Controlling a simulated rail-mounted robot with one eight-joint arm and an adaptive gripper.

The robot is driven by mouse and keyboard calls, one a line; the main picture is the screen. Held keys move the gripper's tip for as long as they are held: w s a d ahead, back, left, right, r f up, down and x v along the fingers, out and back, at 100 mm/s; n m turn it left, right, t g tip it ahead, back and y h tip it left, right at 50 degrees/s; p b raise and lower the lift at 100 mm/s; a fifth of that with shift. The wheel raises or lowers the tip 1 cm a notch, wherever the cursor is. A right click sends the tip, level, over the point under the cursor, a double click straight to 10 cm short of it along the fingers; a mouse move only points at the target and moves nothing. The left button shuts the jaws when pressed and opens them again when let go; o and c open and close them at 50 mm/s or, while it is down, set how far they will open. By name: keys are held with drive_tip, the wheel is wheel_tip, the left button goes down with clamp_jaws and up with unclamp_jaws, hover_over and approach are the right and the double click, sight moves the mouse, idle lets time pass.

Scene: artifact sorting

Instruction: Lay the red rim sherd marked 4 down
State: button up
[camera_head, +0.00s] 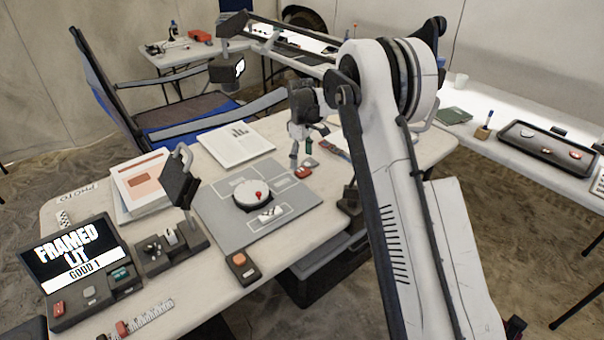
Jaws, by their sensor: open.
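My gripper (301,152) points down over the far right corner of the grey mat (221,215), with its jaws open and nothing seen between them. A small red piece (304,172) lies just below the fingertips at the mat's edge, apparently clear of them. It may be the red rim sherd, but its mark is too small to read. A small grey and reddish piece (311,162) lies close behind it.
A black-and-white scale piece (270,214) lies before the turntable. A lamp or camera stand (181,185), papers (140,184) and a screen reading "FRAMED LIT GOOD 1" (80,245) stand left. A dark tray (546,148) sits on the right table. My arm hides the table's right part.

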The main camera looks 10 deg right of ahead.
sight(301, 172)
drive_tip(key=n, duration=0.5)
drive_tip(key=shift+n, duration=0.3)
drive_tip(key=n, duration=0.5)
drive_tip(key=shift+a+r+n, duration=0.1)
drive_tip(key=shift+r+n, duration=0.05)
drive_tip(key=shift+n, duration=0.25)
drive_tip(key=shift+s+f+b, duration=0.1)
drive_tip(key=shift+f+b, duration=0.3)
drive_tip(key=shift+f, duration=2.15)
drive_tip(key=c, duration=1.3)
drive_tip(key=shift+r, duration=0.15)
